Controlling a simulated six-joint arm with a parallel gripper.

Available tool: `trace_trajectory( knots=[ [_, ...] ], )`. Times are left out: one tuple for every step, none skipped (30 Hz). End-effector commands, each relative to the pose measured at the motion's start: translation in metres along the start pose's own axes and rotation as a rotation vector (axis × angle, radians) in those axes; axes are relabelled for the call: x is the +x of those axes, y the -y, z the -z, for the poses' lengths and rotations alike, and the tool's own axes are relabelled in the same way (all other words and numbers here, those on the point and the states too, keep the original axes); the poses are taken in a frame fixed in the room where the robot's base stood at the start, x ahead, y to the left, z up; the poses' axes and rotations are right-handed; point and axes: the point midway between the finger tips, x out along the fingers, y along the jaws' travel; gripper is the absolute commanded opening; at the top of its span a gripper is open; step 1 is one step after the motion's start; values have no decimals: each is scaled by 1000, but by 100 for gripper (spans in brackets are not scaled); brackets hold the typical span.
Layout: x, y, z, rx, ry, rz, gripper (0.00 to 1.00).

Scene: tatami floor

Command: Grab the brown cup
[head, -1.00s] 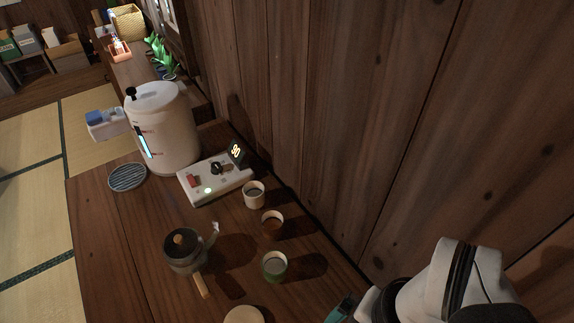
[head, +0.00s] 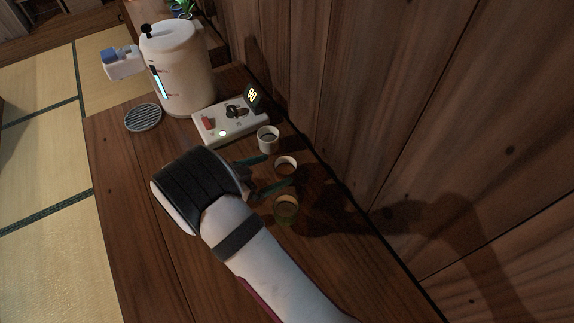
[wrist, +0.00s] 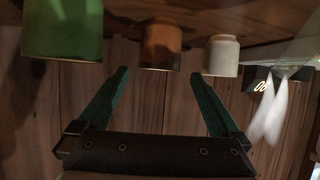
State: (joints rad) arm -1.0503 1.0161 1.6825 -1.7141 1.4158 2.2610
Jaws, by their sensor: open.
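The brown cup (head: 286,167) stands upright on the wooden table, in the middle of a row of three cups. In the wrist view the brown cup (wrist: 161,46) is just beyond and between my fingertips. My gripper (head: 278,171) is open and empty, with one teal finger reaching to each side of the cup's near side. The wrist view shows my gripper (wrist: 160,76) with its fingers spread wide and the cup apart from them. I cannot tell whether either finger touches a neighbouring cup.
A white cup (head: 268,140) and a green cup (head: 286,209) flank the brown one closely. A control box (head: 228,120) with a lit display and a white water boiler (head: 180,70) stand farther back. The wooden wall (head: 400,120) rises behind the cups. A round grate (head: 143,117) lies at left.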

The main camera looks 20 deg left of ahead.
Motion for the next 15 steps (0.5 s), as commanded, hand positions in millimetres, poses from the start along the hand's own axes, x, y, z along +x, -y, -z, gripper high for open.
trace_trajectory(
  knots=[
    [12, -1, 0, 0, 1, -3, 100],
    [18, -1, 0, 0, 0, -3, 100],
    [24, -1, 0, 0, 1, -3, 100],
    [28, 0, 0, 0, 1, -2, 100],
    [30, 0, 0, 0, 1, -1, 100],
    [35, 0, 0, 1, 1, -2, 100],
    [40, -1, -1, 1, 1, -4, 100],
    [46, -1, -1, -1, 1, -4, 100],
    [55, -2, -2, -1, 2, -4, 100],
    [62, -2, -3, -1, 2, -5, 100],
    [68, -1, -4, -1, 1, -4, 100],
    [74, -1, -3, 1, 2, -5, 100],
    [79, -1, -3, 0, 2, -4, 100],
    [82, -1, -4, 0, 2, -4, 100],
    [85, -1, -4, -1, 3, -3, 100]
  ],
)
